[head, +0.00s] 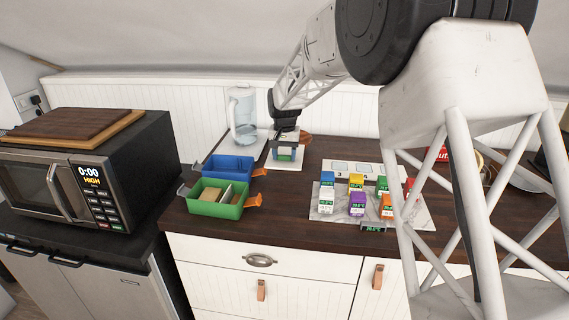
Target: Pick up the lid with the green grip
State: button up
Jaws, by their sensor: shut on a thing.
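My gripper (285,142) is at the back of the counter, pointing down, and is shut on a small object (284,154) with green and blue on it. The object is over or on a pale board (287,165); I cannot tell whether it touches the board. The fingers hide much of it, and it is too small to make out clearly as the lid with the green grip. I see no other thing that is clearly that lid.
A glass jug (242,115) stands just left of my gripper. A blue bin (230,168) and a green bin (229,208) stand front left. Several coloured cartons stand on a marble board (325,205) to the right. A microwave (85,170) is far left.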

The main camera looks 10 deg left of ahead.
jog(key=shift+r, duration=0.3)
dwell(0.5)
